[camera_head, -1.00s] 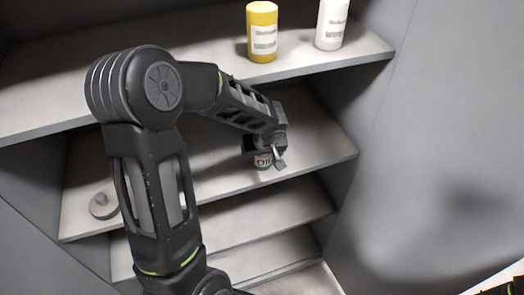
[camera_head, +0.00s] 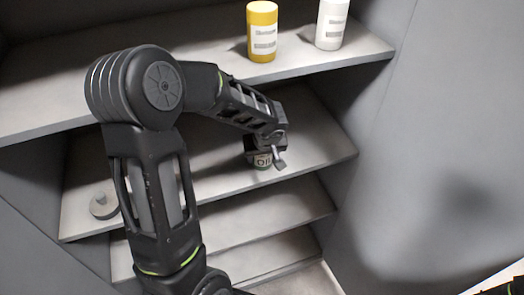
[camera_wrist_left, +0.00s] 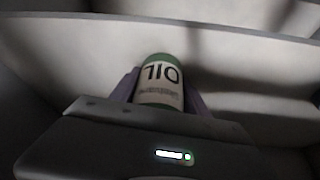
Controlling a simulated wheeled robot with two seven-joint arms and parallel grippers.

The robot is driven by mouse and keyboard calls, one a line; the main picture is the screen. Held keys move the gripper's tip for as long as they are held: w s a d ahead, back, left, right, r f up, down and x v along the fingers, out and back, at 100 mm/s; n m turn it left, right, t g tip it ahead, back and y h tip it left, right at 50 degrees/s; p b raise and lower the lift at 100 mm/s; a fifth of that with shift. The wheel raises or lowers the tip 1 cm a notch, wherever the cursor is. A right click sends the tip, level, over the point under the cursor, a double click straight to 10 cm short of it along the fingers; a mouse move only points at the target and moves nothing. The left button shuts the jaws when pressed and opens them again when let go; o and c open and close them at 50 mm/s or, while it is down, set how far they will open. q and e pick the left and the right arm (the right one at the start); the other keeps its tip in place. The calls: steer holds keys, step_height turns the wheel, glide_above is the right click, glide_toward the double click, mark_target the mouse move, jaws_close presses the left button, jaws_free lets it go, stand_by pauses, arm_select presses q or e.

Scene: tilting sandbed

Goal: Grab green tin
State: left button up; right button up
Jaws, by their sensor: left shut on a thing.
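The green tin (camera_wrist_left: 158,80) shows in the left wrist view, with a green top and a pale label that reads OIL. My right gripper is not in view.
A yellow container (camera_head: 262,32) and a white container (camera_head: 331,22) stand on the upper shelf (camera_head: 200,88). A grey round object (camera_head: 103,205) sits at the left of the second shelf. Lower shelves (camera_head: 250,252) are bare. A grey wall (camera_head: 440,150) closes the right.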

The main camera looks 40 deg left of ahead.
arm_select(q)
jaws_close()
steer(key=shift+r, duration=0.1)
steer(key=shift+w+r, duration=0.1)
steer(key=shift+r, duration=0.35)
steer(key=shift+s+d+r+b, duration=0.15)
steer(key=shift+s+d+b, duration=0.1)
steer(key=shift+b, duration=0.25)
steer(key=s+d+b, duration=0.5)
steer(key=s+d, duration=0.7)
steer(key=shift+d, duration=0.25)
